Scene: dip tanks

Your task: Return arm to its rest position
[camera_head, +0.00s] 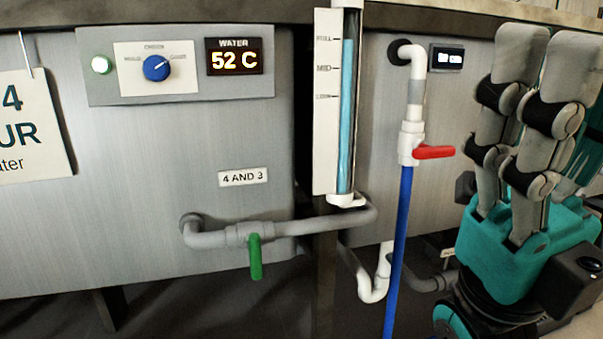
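My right gripper (540,70) is at the right of the view, with a teal body and grey jointed fingers pointing up. Two fingers stand close side by side, and the far side of the hand is partly hidden. I cannot tell whether it is open or shut, and I see nothing held in it. It is in front of the right tank panel, to the right of the red valve handle (433,152) and apart from it in the picture. My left gripper is not in view.
A green valve handle (255,257) hangs down from the grey pipe (290,227). A sight tube (346,120) stands between the tanks. A blue hose (400,240) hangs below the white pipe. A control box (180,65) reads 52 C. A sign (30,125) hangs at left.

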